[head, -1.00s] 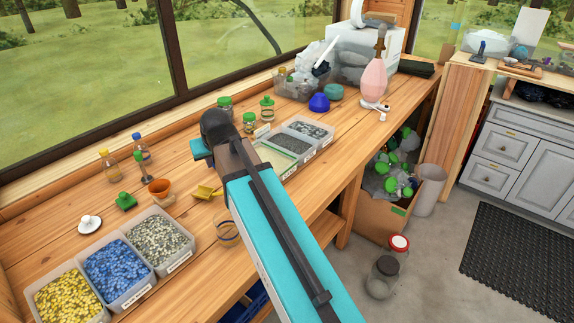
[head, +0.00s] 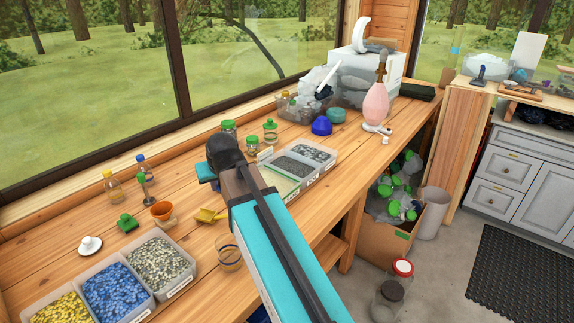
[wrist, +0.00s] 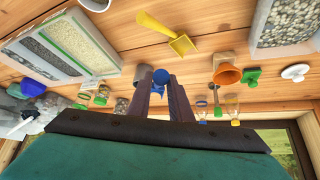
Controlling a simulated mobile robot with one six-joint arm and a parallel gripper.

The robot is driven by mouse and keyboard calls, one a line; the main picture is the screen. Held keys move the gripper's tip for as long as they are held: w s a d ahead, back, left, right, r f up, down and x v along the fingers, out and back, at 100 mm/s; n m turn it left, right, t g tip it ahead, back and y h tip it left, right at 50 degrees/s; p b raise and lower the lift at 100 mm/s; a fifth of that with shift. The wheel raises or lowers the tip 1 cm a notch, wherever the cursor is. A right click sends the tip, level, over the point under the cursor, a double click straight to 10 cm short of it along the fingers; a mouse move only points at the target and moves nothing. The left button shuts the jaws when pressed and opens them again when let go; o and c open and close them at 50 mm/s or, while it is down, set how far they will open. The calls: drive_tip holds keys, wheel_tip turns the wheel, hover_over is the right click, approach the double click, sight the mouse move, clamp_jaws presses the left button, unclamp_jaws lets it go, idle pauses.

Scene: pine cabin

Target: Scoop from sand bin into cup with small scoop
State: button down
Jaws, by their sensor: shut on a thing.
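My gripper (wrist: 161,92) is shut on a small blue thing (wrist: 161,76), seemingly a scoop, above the bench; its shape is mostly hidden between the fingers. In the head view my arm hides the fingertips. A bin of pale sand (wrist: 75,41) stands left of my gripper in the wrist view; my arm partly covers it in the head view. A clear cup (head: 229,254) stands near the bench's front edge, beside my arm. A yellow scoop (head: 208,215) lies on the bench and also shows in the wrist view (wrist: 180,42).
Bins of yellow, blue and grey pebbles (head: 157,263) stand at the front left. Two grey gravel bins (head: 312,153) adjoin the sand bin. Bare wood lies between these groups.

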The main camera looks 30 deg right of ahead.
drive_tip(key=s, duration=0.1)
drive_tip(key=s+d+r, duration=0.1)
drive_tip(key=s, duration=0.1)
drive_tip(key=s+r, duration=0.1)
drive_tip(key=s, duration=0.1)
drive_tip(key=shift+d+r, duration=0.15)
drive_tip(key=shift+r, duration=0.05)
